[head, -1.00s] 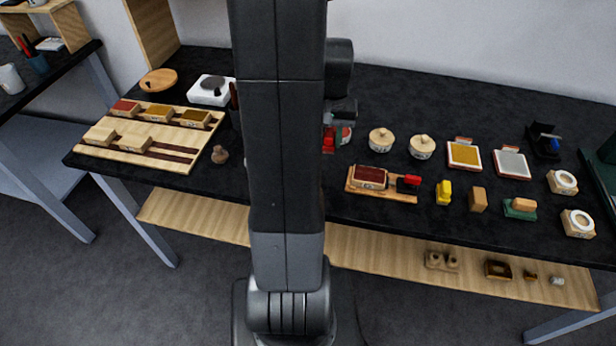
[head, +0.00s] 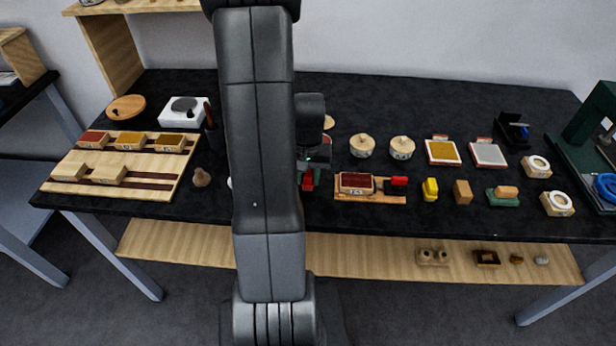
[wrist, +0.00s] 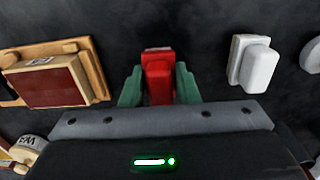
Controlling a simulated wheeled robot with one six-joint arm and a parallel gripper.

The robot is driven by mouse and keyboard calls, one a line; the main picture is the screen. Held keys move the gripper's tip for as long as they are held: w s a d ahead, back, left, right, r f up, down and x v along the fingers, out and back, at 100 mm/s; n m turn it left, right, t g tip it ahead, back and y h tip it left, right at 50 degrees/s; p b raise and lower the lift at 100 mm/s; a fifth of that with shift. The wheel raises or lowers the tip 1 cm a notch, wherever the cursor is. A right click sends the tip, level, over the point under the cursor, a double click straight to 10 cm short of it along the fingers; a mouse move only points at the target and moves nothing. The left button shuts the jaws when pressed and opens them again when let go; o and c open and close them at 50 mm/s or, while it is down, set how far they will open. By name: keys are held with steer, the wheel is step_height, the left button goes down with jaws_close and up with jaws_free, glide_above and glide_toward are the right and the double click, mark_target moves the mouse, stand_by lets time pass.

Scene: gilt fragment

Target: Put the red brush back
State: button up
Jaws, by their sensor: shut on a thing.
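The red brush (wrist: 158,80) sits between the two green fingers of my gripper (wrist: 159,70) in the wrist view, and the fingers are shut on it. In the head view the brush (head: 308,181) shows just below my gripper (head: 312,170), beside the left end of a wooden tray (head: 350,197). I cannot tell whether its underside touches the black table. A white brush-like block (wrist: 257,62) stands apart to the right in the wrist view. My arm hides part of the table around it in the head view.
The wooden tray holds a dark red block (head: 356,181) and another red piece (head: 397,182). A yellow block (head: 430,189), a wooden block (head: 462,192) and a green-based block (head: 503,196) stand farther right. Two round lidded pots (head: 362,146) stand behind. A slotted board (head: 130,190) lies left.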

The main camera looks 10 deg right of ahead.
mark_target(308, 173)
steer(key=shift+f, duration=0.25)
steer(key=shift+f, duration=0.15)
steer(key=o, duration=0.9)
steer(key=shift+o, duration=0.2)
step_height(308, 173, up, 12)
steer(key=shift+r, duration=0.2)
